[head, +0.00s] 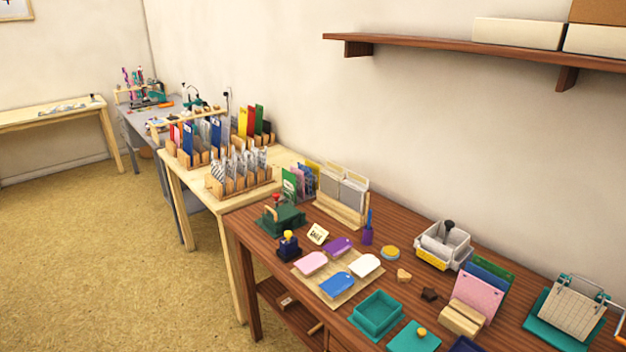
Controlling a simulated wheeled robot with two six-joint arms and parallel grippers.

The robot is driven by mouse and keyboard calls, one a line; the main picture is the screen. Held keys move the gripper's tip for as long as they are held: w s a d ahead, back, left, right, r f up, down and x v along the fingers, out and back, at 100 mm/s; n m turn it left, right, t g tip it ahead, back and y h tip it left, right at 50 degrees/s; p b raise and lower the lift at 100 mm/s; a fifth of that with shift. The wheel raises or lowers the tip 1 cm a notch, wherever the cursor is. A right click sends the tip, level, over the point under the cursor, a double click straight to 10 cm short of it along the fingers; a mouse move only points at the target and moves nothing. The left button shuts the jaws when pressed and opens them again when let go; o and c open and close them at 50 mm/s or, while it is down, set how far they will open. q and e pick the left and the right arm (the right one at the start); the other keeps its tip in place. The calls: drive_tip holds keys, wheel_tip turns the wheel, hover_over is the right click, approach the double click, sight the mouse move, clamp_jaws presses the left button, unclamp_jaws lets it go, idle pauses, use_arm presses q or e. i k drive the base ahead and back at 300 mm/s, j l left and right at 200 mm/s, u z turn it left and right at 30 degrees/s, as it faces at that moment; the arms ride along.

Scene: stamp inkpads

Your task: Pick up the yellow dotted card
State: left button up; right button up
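A card with a yellow top edge (313,164) stands at the back left of the dark wooden table. It is in a row with a green card (289,184) and pink and purple cards (303,181). Most of its face is hidden behind those cards, and it is too small to tell whether it is dotted. A yellow card (243,121) also stands in a rack on the pale table farther left; I cannot make out dots on it. Neither of my grippers is in view.
A wooden holder with grey cards (342,192) stands right beside the row. A green stamp device (283,217) is in front. A mat with colored tags (344,297), a teal tray (377,315) and a pink dotted card (476,295) crowd the table. A shelf (440,47) overhangs the back.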

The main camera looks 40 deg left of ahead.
sight(315, 167)
drive_tip(key=i+j+z, duration=0.1)
drive_tip(key=j, duration=0.35)
drive_tip(key=i+j, duration=0.15)
drive_tip(key=j, duration=0.25)
drive_tip(key=i+j+z, duration=0.15)
drive_tip(key=j, duration=0.75)
drive_tip(key=i+z, duration=0.05)
